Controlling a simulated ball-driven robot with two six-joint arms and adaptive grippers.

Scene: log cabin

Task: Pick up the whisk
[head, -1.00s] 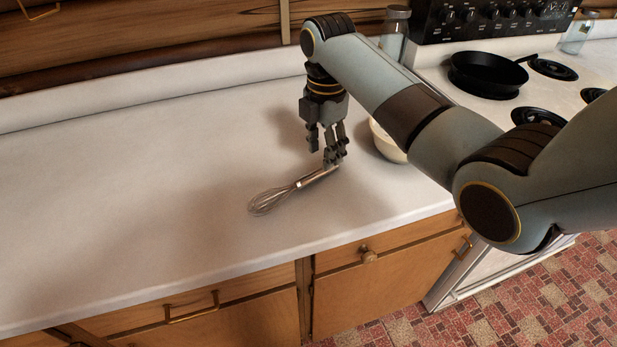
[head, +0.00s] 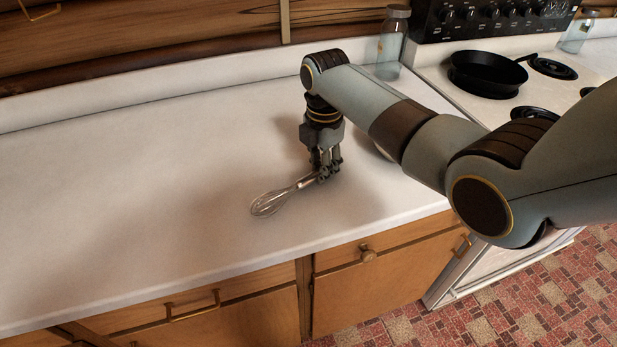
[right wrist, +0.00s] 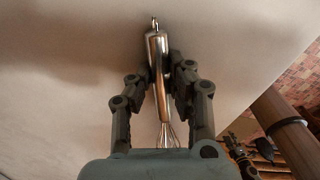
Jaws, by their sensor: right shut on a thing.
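The whisk (head: 272,202) is on the white countertop (head: 150,180) in the head view, its wire end pointing left and toward the front edge. My right gripper (head: 325,176) is at its handle, low over the counter. In the right wrist view the metal handle (right wrist: 157,50) lies between the two fingers of my right gripper (right wrist: 160,82), which are shut on it. The wires show partly below, behind the gripper's body. I cannot tell whether the whisk is clear of the counter.
A bowl (head: 383,153) is mostly hidden behind my right arm. A glass jar (head: 391,42) stands at the back by the stove. A black pan (head: 487,72) sits on the stove at the right. The counter's left side is clear.

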